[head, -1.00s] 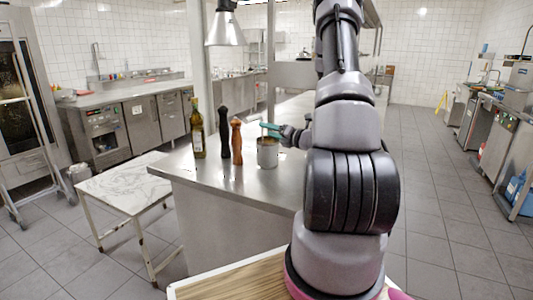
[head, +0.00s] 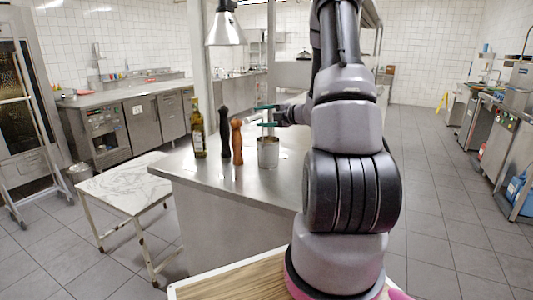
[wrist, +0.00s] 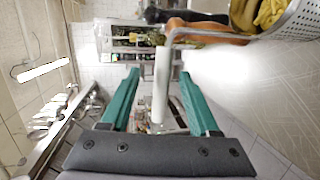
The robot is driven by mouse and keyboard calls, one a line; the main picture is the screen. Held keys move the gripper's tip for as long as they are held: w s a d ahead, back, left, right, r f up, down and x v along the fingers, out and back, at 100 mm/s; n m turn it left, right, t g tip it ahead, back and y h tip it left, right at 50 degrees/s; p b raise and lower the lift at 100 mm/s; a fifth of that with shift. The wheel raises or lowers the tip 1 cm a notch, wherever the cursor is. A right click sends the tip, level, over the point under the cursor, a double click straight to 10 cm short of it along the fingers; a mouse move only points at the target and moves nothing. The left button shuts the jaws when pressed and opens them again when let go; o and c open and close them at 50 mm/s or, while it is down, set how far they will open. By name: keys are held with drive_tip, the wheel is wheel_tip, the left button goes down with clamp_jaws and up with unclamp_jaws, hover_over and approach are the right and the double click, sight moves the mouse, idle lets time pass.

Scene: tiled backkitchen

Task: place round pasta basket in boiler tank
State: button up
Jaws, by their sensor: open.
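The round pasta basket (head: 268,153) stands upright on the steel counter, a metal cylinder. In the wrist view the perforated basket (wrist: 292,22) shows at the top right with yellow pasta inside. Its bent wire handle ends in a pale grip (wrist: 161,85). My gripper (head: 266,115) is open above the basket, at the height of the handle. In the wrist view its green fingers (wrist: 158,88) lie on either side of the grip, with gaps to both. I cannot make out the boiler tank for certain in either view.
An oil bottle (head: 198,135), a black mill (head: 224,132) and a brown mill (head: 237,142) stand left of the basket on the steel counter (head: 215,180). A marble-topped table (head: 125,183) stands to the left. A lamp (head: 225,28) hangs above. The right floor aisle is clear.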

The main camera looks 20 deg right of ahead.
drive_tip(key=x, duration=0.6)
drive_tip(key=shift+f, duration=0.15)
clamp_jaws()
idle(1.3)
